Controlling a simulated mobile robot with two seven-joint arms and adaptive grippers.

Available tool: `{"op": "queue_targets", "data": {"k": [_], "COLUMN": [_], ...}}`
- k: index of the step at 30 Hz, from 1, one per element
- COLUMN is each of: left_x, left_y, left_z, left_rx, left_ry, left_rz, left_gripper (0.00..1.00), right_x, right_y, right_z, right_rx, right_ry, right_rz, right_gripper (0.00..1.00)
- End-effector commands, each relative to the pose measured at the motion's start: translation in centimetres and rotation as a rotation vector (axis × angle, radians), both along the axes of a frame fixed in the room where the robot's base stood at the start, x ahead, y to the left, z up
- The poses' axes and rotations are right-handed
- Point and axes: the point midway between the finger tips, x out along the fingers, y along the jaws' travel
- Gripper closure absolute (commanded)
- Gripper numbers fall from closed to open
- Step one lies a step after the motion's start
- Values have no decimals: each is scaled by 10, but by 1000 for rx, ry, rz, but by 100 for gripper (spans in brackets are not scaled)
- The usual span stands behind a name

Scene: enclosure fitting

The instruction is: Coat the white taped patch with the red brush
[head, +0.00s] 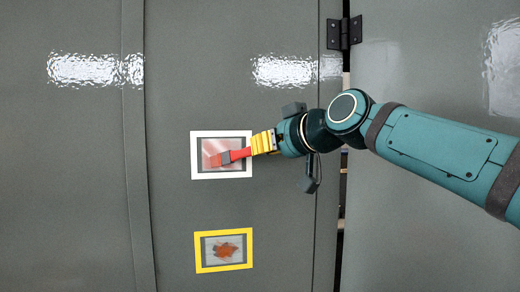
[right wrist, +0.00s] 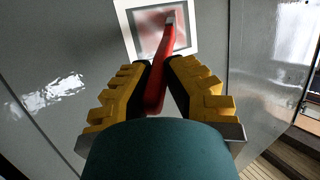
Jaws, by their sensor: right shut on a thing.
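The white taped patch (head: 194,168) is a white square frame on the grey door panel. Its inside shows reddish, smeared colour over grey, and the right wrist view shows the same patch (right wrist: 190,46). The red brush (head: 238,154) lies across the patch from the right, its tip over the patch's inside. It also shows in the right wrist view (right wrist: 157,82). My right gripper (head: 263,142) has yellow fingers and is shut on the brush handle, at the right edge of the patch. I cannot tell whether the bristles touch the surface. My left gripper is not in view.
A yellow taped patch (head: 249,236) with an orange-brown rusty spot is below the white one. A black hinge (head: 344,33) and a dark vertical gap lie to the right. The panel left of the patches is clear.

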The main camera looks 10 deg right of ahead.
Motion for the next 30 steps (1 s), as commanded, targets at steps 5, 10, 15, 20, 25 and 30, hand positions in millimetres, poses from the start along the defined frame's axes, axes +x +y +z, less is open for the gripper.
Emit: {"op": "queue_targets", "data": {"k": [5, 10, 15, 20, 25, 30], "left_x": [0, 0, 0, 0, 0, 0], "left_y": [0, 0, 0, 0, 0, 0], "left_z": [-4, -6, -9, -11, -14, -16], "left_rx": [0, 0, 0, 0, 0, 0], "left_ry": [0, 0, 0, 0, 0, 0], "left_rz": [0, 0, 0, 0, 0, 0], "left_gripper": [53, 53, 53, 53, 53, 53], "right_x": [1, 1, 2, 2, 2, 3], "right_y": [-8, -15, -23, -29, -36, -44], "right_z": [-1, 0, -1, 0, -1, 0], "right_rx": [0, 1, 0, 1, 0, 1], "right_ry": [0, -1, 0, -1, 0, -1], "right_rz": [-2, -2, -2, -3, -2, -3], "right_gripper": [100, 100, 100, 100, 100, 100]}}
